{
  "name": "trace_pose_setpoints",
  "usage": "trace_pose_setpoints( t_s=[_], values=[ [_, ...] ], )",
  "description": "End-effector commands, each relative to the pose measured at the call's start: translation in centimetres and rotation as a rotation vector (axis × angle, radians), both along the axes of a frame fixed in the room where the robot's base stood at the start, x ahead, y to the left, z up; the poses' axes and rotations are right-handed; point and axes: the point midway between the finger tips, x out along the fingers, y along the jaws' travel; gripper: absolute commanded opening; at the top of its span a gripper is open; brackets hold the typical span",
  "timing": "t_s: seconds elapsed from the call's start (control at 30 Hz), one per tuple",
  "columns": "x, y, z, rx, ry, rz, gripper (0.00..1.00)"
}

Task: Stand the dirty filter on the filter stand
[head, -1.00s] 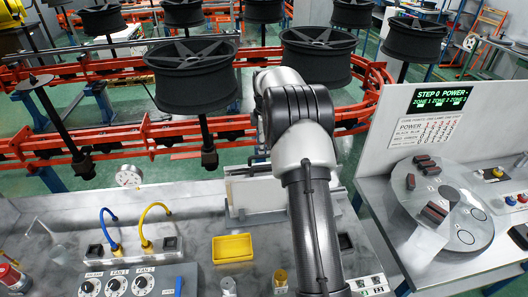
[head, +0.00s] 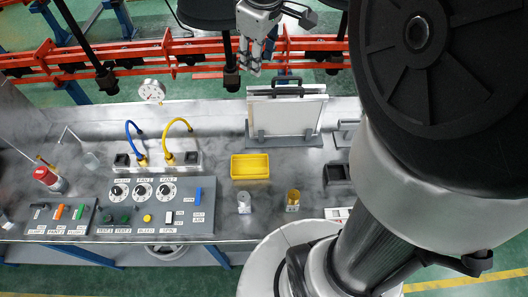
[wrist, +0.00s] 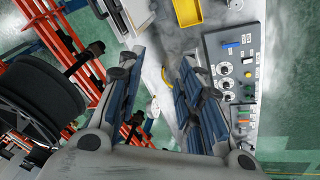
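A white framed panel with a black handle on top, which looks like a filter (head: 285,113), stands upright on the worktop in the head view. Grey supports (head: 286,139) hold its lower edge. I cannot tell whether it is one panel or two close together, nor whether it is dirty. My gripper (head: 251,68) is above and left of its handle, apart from it, fingers pointing down. In the wrist view my gripper (wrist: 157,78) has its fingers spread with nothing between them. Pale surfaces lie at the top there, too cropped to name surely.
A yellow tray (head: 250,166), a control panel (head: 150,207) and blue and yellow hoses (head: 180,128) are left of the panel. Small cups (head: 293,199) stand in front. Orange rails (head: 180,60) and hanging wheels are behind. My arm covers the right side.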

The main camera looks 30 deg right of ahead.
Motion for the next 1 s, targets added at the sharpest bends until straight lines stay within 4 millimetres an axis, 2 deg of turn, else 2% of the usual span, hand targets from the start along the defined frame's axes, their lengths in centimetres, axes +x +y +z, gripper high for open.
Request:
trace_pose_setpoints(
  t_s=[0.03,0.2,0.3,0.4,0.5,0.6,1.0],
  values=[
    [-2.6,1.8,0.7,0.019,-0.022,-0.044,0.33],
    [-10.9,6.2,0.4,0.106,-0.075,-0.230,0.33],
    [-15.2,7.9,-0.9,0.157,-0.098,-0.326,0.33],
    [-18.4,8.9,-2.4,0.200,-0.115,-0.406,0.33],
    [-20.4,9.5,-3.6,0.230,-0.123,-0.459,0.33],
    [-21.3,9.7,-4.3,0.245,-0.128,-0.487,0.33],
    [-21.5,9.8,-4.9,0.249,-0.126,-0.496,0.33]
  ],
)
